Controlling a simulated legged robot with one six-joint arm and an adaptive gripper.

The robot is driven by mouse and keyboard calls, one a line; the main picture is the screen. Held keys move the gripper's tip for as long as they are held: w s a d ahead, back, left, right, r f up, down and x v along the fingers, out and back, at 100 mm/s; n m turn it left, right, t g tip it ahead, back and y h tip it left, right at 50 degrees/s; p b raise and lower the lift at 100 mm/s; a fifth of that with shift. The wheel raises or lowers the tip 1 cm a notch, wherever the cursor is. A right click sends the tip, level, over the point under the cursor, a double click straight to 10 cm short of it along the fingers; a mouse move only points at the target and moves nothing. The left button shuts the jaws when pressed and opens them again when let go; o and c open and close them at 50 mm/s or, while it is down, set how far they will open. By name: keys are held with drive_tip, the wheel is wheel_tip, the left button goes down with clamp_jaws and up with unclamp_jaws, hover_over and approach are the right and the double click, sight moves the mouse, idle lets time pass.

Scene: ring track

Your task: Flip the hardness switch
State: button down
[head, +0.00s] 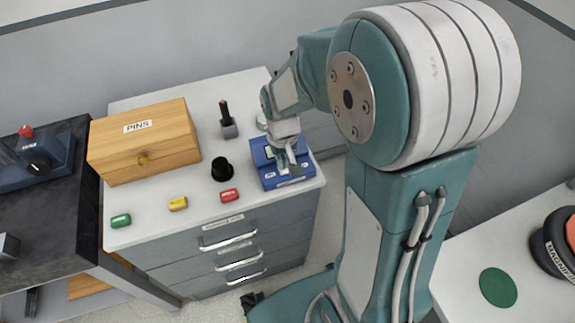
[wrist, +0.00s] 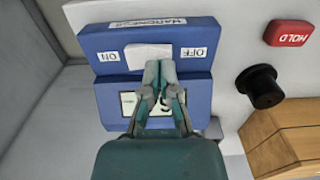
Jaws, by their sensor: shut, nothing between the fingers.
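The blue hardness device (head: 268,179) stands at the right front of the white cabinet top. In the wrist view its blue housing (wrist: 100,42) carries a HARDNESS label, upside down. A white rocker switch (wrist: 140,55) lies between the ON label (wrist: 109,56) at left and the OFF label (wrist: 193,53) at right. My gripper (wrist: 160,64) is shut and empty, with its fingertips over the right end of the switch, on the OFF side. I cannot tell whether they touch it. The fingers partly hide the switch and the screen below. My gripper (head: 290,168) also covers part of the device in the head view.
A wooden PINS box (head: 145,140), a black knob (head: 222,169), a dark upright lever (head: 227,120) and red (head: 229,196), yellow (head: 178,204) and green (head: 121,221) blocks share the cabinet top. A dark bench (head: 40,200) is at left.

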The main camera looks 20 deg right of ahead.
drive_tip(key=shift+f, duration=0.4)
drive_tip(key=shift+r, duration=3.55)
drive_tip(key=shift+s+r, duration=0.15)
drive_tip(key=shift+r, duration=0.15)
drive_tip(key=s+r+t, duration=0.5)
drive_tip(key=s+r, duration=0.5)
drive_tip(key=s, duration=0.4)
drive_tip(key=shift+r+t, duration=0.3)
drive_tip(key=shift+r, duration=0.05)
